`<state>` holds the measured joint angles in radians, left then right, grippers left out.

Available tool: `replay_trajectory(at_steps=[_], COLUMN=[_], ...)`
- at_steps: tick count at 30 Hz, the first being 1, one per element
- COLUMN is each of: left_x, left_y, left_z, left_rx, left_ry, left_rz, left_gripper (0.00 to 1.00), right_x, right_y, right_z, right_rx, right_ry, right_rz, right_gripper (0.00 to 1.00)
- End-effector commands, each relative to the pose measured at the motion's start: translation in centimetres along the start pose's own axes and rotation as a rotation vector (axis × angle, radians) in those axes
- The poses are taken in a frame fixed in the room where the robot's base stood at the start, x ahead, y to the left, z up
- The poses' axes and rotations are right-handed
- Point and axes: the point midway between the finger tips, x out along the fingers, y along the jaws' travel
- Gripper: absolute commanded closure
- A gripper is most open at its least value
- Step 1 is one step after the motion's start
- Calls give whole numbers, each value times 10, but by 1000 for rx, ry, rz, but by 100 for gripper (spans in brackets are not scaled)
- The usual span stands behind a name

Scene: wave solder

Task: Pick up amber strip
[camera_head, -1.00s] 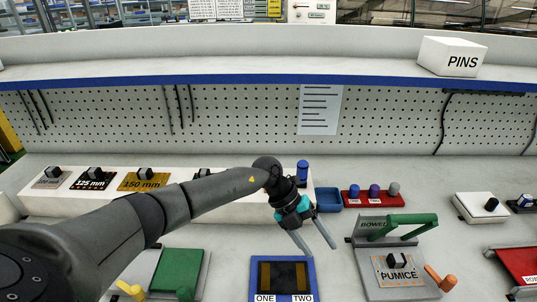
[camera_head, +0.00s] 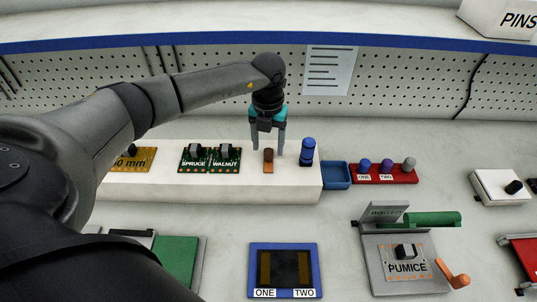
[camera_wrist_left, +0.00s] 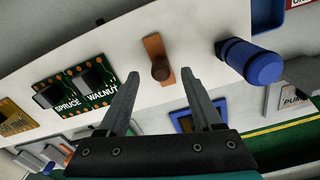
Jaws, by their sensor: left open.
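The amber strip (camera_head: 268,168) is a small orange-brown piece with a round brown knob, standing on the long white block (camera_head: 225,186). In the left wrist view the strip (camera_wrist_left: 153,46) lies just beyond and between the fingertips, with its knob facing me. My left gripper (camera_head: 268,148) is open and empty, pointing down over the strip with a finger to each side of the knob. In the left wrist view its jaws (camera_wrist_left: 160,75) appear wide apart. I cannot tell the exact height above the strip. My right gripper is not in view.
A blue cylinder (camera_head: 307,150) stands close right of the strip; the green SPRUCE and WALNUT boards (camera_head: 209,169) lie left. A blue bin (camera_head: 336,185) and red peg rack (camera_head: 387,180) are further right. A blue-framed tray (camera_head: 283,293) and the PUMICE fixture (camera_head: 385,284) are in front.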

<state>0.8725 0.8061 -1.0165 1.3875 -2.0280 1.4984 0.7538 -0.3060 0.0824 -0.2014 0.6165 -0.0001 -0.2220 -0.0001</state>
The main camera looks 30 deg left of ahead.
Motion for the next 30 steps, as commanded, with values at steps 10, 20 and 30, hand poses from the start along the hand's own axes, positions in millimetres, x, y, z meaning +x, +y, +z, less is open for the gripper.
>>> replay_trajectory(at_steps=[10, 20, 30], left_x=[31, 30, 30], left_y=[-2, -2, -1], left_z=[-1, -1, -1], left_rx=[0, 0, 0], left_ry=[1, 1, 1], left_rz=[-1, -1, -1], left_gripper=[34, 55, 93], right_x=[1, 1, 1], right_y=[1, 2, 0], right_z=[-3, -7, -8], right_rx=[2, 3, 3], right_ry=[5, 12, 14], right_rz=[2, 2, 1], right_gripper=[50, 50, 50])
